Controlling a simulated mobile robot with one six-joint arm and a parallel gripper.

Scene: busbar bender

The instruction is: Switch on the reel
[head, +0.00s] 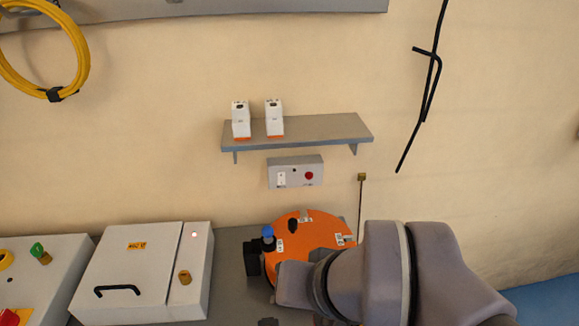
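An orange round reel (306,231) stands on the grey bench, left of my arm. It has pale labels, dark openings on its face and a blue-topped part at its upper left. A black block sits against its left side. My arm covers the reel's lower right part. My wrist reaches left in front of the reel, but my gripper's fingers do not show. I cannot tell whether anything of mine touches the reel. No switch on the reel can be clearly made out.
A grey wall box (296,172) with a red button and a white switch hangs under a shelf (330,128) holding two white devices. Left of the reel is a white cabinet (130,262) with a black handle, a yellowish knob and a lit red lamp. A control panel (48,277) stands further left.

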